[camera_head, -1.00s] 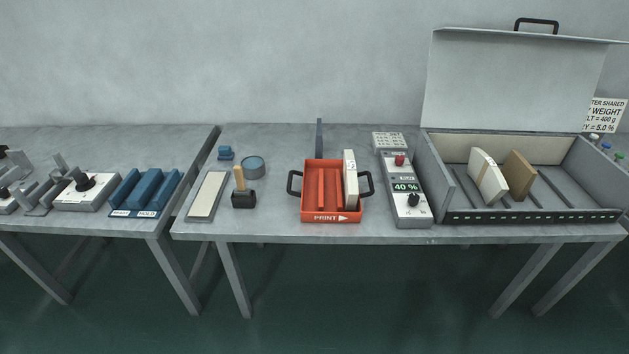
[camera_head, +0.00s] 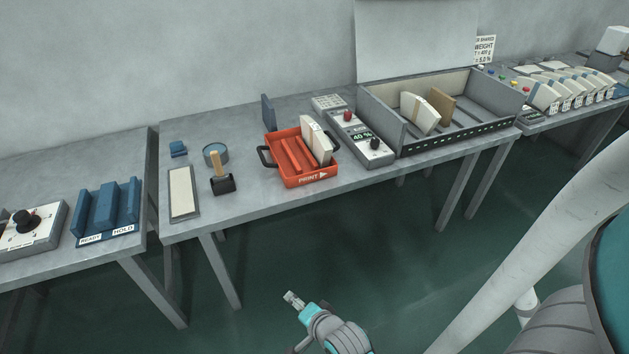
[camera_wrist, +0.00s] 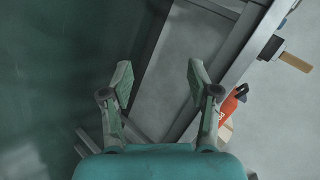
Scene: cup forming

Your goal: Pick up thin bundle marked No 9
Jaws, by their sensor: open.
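Several pale paper bundles with small tags (camera_head: 566,88) stand in a row on the far right table in the head view. Their marks are too small to read, so I cannot tell which is No 9. One white bundle (camera_head: 318,142) stands in the red PRINT tray (camera_head: 291,178). A white bundle (camera_head: 417,114) and a brown bundle (camera_head: 440,107) lean in the open grey box (camera_head: 467,136). My gripper (camera_head: 293,299) is low in front of the middle table. In the wrist view my gripper (camera_wrist: 160,80) is open with nothing between its fingers.
The middle table (camera_head: 235,123) holds a pale pad (camera_head: 184,193), a wooden-handled stamp (camera_head: 222,184), a round tin (camera_head: 215,153) and a control box reading 40 % (camera_head: 362,140). A blue READY/HOLD rack (camera_head: 106,209) is at left. The green floor (camera_head: 400,260) ahead looks clear.

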